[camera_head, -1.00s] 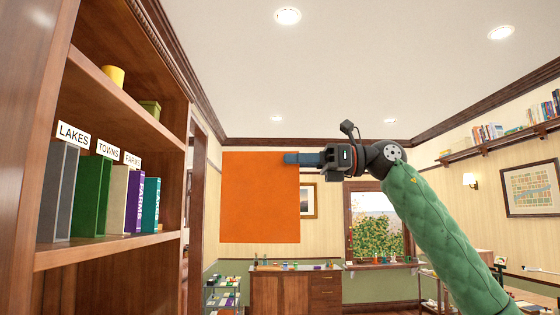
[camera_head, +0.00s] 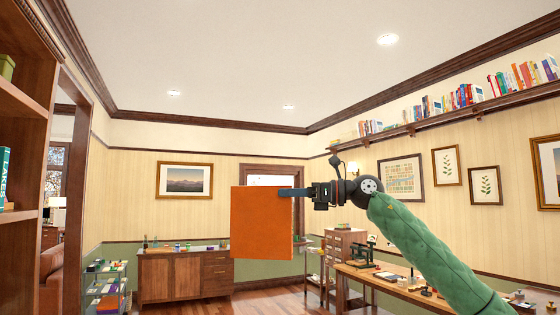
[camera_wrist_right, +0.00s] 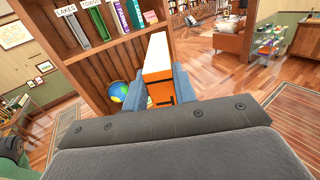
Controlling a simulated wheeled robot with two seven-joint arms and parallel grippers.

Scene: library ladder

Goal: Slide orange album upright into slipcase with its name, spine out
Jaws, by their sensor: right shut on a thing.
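My right gripper (camera_head: 284,192) is shut on the upper right edge of the orange album (camera_head: 262,225), which hangs upright in the air, its broad face towards me in the head view. In the right wrist view the album (camera_wrist_right: 157,58) sits between the two blue fingers, showing a pale edge and a dark mark on orange whose lettering I cannot read. The grey slipcase labelled LAKES (camera_wrist_right: 76,30) and the green slipcase labelled TOWNS (camera_wrist_right: 98,24) stand on the shelf beyond, apart from the album. The FARMS label is not readable now. My left gripper is out of view.
The wooden bookcase (camera_head: 28,105) fills the left edge, with a teal book (camera_head: 4,178) on its shelf. Purple (camera_wrist_right: 122,18) and teal books stand beside the slipcases. A globe (camera_wrist_right: 118,91) sits lower down. A cabinet (camera_head: 185,275) stands behind; air around the album looks clear.

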